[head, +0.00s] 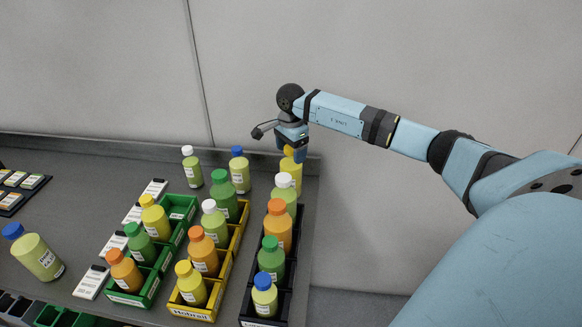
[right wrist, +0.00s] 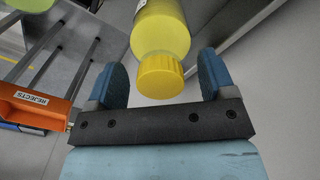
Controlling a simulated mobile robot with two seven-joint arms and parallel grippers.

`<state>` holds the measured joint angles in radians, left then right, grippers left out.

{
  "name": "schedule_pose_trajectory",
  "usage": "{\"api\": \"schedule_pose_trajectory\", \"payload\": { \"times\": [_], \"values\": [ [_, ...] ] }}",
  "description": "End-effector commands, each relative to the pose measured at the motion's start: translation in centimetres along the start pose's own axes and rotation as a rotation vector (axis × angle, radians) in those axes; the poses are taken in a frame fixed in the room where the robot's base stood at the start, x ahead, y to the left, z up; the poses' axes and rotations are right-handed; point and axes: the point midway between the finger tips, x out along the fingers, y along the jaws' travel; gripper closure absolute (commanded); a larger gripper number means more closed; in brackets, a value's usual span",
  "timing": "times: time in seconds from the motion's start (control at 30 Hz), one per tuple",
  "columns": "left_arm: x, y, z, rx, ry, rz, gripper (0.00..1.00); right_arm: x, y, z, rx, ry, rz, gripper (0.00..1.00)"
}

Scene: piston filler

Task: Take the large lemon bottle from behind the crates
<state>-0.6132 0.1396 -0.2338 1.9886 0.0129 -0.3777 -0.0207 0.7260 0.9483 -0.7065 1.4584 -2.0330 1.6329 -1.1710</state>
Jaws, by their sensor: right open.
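A yellow bottle with a yellow cap (head: 291,167) stands behind the black crate, near the back right corner of the table. Its upper part is partly hidden by my right gripper (head: 292,143), which points down over it from above. In the right wrist view the yellow cap (right wrist: 160,76) and shoulder of this bottle show between the two blue fingers of my right gripper (right wrist: 163,80). The fingers are open, with a gap on each side of the cap. My left gripper is not in view.
A white-capped bottle (head: 192,166) and a blue-capped bottle (head: 239,170) also stand behind the crates. Green (head: 150,290), yellow (head: 196,312) and black (head: 286,302) crates hold several bottles. An orange REJECTS bin (right wrist: 32,105) shows in the right wrist view.

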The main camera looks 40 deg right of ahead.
Motion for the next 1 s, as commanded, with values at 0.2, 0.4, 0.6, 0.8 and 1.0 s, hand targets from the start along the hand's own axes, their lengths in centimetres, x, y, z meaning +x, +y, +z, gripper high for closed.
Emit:
{"api": "schedule_pose_trajectory", "payload": {
  "times": [0.2,0.4,0.6,0.8,1.0],
  "values": [
    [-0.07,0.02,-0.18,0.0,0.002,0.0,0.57,0.48,-0.02,-0.06,0.001,0.001,-0.002,0.24],
    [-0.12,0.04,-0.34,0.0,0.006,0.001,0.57,0.46,-0.01,-0.05,0.001,0.001,-0.001,0.6],
    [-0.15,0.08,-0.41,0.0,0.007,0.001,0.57,0.48,0.0,-0.04,0.001,0.001,-0.001,1.0],
    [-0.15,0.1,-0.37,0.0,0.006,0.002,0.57,0.57,0.03,-0.02,0.001,0.001,0.001,1.0],
    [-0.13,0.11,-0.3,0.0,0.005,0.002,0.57,0.54,0.02,-0.01,0.0,0.0,0.0,1.0]
  ]
}}
